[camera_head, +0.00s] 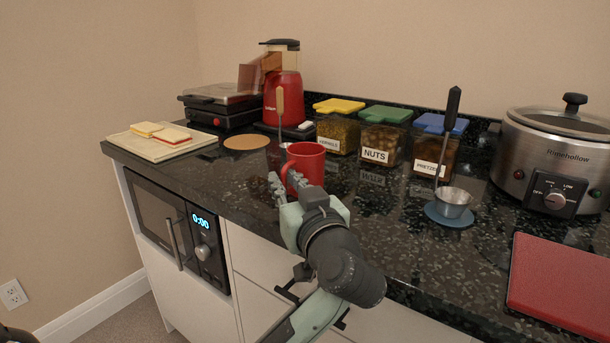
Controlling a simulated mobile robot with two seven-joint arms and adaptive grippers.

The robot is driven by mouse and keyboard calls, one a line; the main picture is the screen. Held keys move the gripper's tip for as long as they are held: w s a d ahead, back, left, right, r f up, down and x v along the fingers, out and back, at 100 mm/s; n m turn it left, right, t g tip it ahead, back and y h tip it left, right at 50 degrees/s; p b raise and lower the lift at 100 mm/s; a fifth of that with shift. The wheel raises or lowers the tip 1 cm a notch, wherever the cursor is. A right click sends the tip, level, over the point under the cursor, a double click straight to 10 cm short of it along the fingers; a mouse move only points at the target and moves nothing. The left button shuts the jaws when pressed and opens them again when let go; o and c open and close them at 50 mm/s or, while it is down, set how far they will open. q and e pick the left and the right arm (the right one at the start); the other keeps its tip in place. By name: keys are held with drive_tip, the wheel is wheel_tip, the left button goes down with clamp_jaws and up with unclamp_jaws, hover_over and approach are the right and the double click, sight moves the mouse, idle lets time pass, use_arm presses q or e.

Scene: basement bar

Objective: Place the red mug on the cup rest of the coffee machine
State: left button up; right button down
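The red mug (308,161) stands upright on the dark speckled counter (350,225), near its front edge. Its handle (286,177) points left toward my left gripper (284,178). My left gripper reaches in from the front with its fingers apart, close to the handle side, one finger overlapping the mug's lower left. I cannot tell whether they touch it. A tall red appliance (284,97) with a black lid and a brownish chute stands behind; I cannot tell whether it is the coffee machine. No cup rest is clearly visible. My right gripper is out of view.
Lidded snack containers (380,143) line the back. A cork coaster (246,142), grill (217,103) and sandwich board (140,148) are left.

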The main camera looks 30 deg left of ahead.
use_arm(q)
clamp_jaws()
idle(0.3)
